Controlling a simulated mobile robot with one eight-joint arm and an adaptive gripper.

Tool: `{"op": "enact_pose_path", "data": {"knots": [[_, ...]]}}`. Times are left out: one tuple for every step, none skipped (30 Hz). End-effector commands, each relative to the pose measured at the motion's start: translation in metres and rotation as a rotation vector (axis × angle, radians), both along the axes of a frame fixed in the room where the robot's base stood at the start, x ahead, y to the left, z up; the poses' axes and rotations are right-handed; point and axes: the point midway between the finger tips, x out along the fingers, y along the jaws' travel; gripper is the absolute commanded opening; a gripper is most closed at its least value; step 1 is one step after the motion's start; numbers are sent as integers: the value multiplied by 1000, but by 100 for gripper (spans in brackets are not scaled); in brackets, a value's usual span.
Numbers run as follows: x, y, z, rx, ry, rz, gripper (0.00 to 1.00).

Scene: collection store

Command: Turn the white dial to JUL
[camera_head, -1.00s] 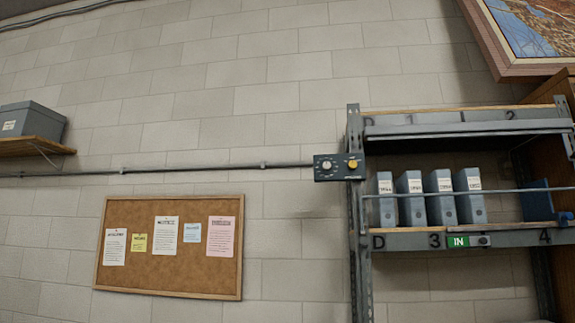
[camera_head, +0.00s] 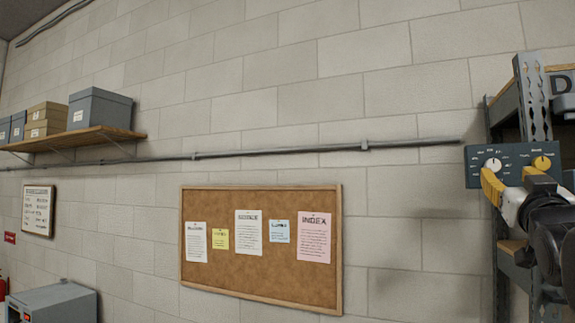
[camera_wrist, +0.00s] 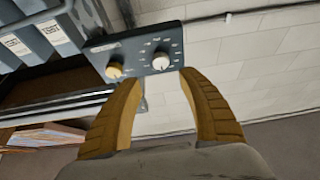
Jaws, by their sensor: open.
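The white dial (camera_head: 493,165) sits on the left half of a dark blue control panel (camera_head: 478,153) fixed to the shelf upright. A yellow dial (camera_head: 542,163) is on the panel's right half. In the wrist view the picture is turned over, so the white dial (camera_wrist: 160,64) shows on the right and the yellow dial (camera_wrist: 114,70) on the left. Small marks ring the white dial, too small to read. My gripper (camera_wrist: 155,78) is open and empty, its yellow fingers pointing at the panel. In the head view my gripper (camera_head: 510,180) covers the panel's lower part.
The metal shelf upright (camera_head: 535,100) stands right beside the panel. A conduit (camera_head: 410,143) runs along the block wall to the panel. A cork board (camera_head: 230,270) hangs at lower left. Grey binders (camera_wrist: 30,40) stand on the shelf in the wrist view.

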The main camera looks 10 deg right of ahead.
Motion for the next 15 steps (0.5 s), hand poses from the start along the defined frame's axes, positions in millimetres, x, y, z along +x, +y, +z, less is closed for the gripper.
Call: {"op": "enact_pose_path", "data": {"knots": [[9, -5, 6, 0, 0, 0, 48], [14, -8, 9, 0, 0, 1, 48], [21, -12, 12, 0, 1, 1, 48], [26, -15, 14, 0, 1, 1, 48], [30, -18, 17, 0, 1, 1, 48], [36, -22, 19, 0, 1, 1, 48], [40, -24, 21, 0, 1, 1, 48], [44, -26, 23, 0, 1, 1, 48], [48, -29, 25, 0, 1, 1, 48], [51, -31, 26, 0, 1, 1, 48], [54, -32, 27, 0, 1, 1, 48], [56, -34, 29, 0, 1, 1, 48], [58, -35, 29, 0, 1, 1, 48], [60, -36, 30, 0, 1, 1, 48], [61, -37, 30, 0, 1, 1, 48]]}}
